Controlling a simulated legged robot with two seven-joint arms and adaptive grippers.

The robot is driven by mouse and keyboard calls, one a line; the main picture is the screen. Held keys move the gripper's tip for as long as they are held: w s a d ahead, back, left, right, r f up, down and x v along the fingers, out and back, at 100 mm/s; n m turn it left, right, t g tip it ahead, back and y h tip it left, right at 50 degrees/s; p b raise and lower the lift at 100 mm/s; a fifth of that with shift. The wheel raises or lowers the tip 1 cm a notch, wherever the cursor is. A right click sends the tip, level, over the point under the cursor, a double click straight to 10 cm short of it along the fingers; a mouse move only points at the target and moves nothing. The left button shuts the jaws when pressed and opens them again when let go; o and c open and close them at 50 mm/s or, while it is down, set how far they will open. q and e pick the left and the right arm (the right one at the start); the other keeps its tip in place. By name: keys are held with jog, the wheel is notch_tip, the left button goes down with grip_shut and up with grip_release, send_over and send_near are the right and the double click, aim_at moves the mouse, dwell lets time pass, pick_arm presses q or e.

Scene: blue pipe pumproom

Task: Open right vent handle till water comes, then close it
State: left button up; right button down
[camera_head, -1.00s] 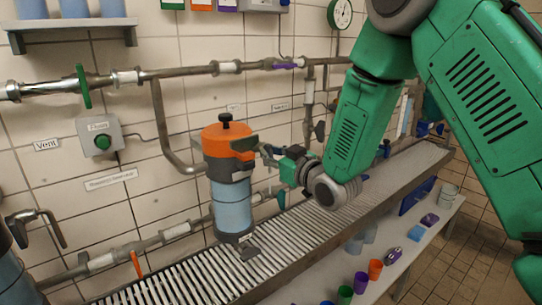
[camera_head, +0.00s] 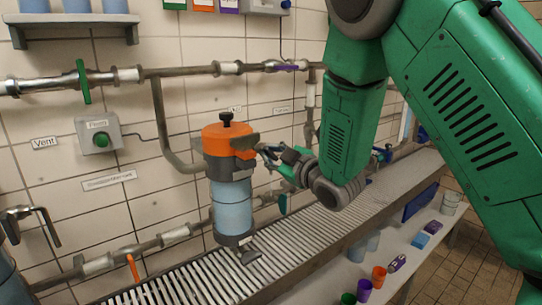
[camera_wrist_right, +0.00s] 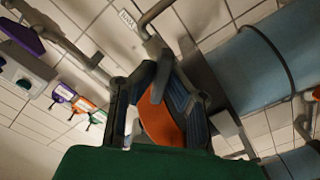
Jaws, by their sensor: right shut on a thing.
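The right-hand filter (camera_head: 232,205) has a pale blue body and an orange head (camera_head: 222,138) with a black knob on top. It stands upright over the slatted grating. In the right wrist view, the fingers of my right gripper (camera_wrist_right: 163,100) flank a grey bar and the orange surface; the exact contact is partly hidden. No water is visible. My left gripper does not show.
Pipes with a green lever (camera_head: 83,82) run along the tiled wall above a grey box with a green button (camera_head: 101,140). A metal tap (camera_head: 30,222) is at the left edge. The slatted grating (camera_head: 285,243) lies below. Several cups and small boxes stand on the shelf (camera_head: 425,255) at right.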

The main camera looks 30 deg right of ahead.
jog(key=shift+w+r, duration=0.1)
jog(key=shift+r, duration=0.1)
jog(key=c, duration=1.6)
grip_release()
jog(key=shift+w+f, duration=0.2)
jog(key=shift+w, duration=0.05)
jog(key=s, duration=0.8)
jog(key=s+d, duration=0.1)
jog(key=s, duration=0.3)
jog(key=shift+f, duration=0.1)
